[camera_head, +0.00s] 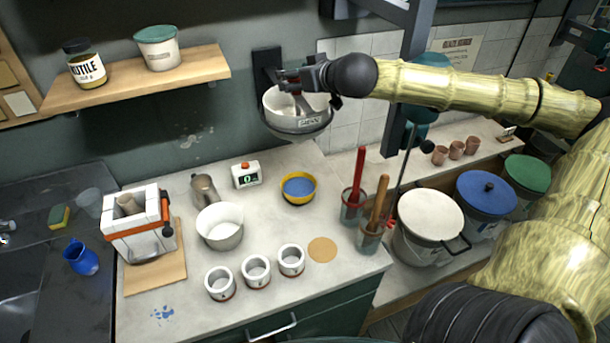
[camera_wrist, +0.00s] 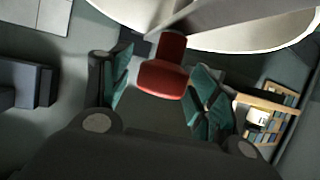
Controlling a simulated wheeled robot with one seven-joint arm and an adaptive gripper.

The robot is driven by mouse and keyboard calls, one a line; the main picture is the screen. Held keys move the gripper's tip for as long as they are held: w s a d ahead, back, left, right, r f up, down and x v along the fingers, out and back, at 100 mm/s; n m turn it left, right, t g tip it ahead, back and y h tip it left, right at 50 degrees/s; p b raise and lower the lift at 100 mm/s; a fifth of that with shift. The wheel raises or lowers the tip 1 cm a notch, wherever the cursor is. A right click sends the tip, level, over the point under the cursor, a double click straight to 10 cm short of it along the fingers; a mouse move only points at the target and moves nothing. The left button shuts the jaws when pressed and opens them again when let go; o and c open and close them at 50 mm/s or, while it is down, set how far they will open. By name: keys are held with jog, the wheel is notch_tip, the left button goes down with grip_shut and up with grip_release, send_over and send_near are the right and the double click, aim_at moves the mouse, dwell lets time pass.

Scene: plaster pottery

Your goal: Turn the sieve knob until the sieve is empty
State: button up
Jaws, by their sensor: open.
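In the wrist view, the red sieve knob (camera_wrist: 163,80) lies between the open teal fingers of my gripper (camera_wrist: 164,88). Gaps show on both sides of the knob, so the fingers do not visibly press on it. The sieve's pale rim (camera_wrist: 235,38) shows above the knob in the wrist view. How much is left in the sieve cannot be told.
A yellow bowl (camera_head: 298,189) with blue contents stands on the counter below the sieve. A scale (camera_head: 246,175), a white bucket (camera_head: 220,226) and several white cups (camera_head: 256,271) stand nearby. A wooden shelf (camera_head: 135,80) is on the wall at left. Lidded buckets (camera_head: 486,195) stand at right.

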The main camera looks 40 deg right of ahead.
jog(key=shift+r+n+g+y+p, duration=0.1)
jog(key=shift+n+g+y+p, duration=0.2)
jog(key=shift+n+y+p, duration=1.15)
jog(key=shift+n+y+b, duration=0.3)
jog(key=shift+n+y, duration=0.05)
jog(key=shift+y, duration=0.4)
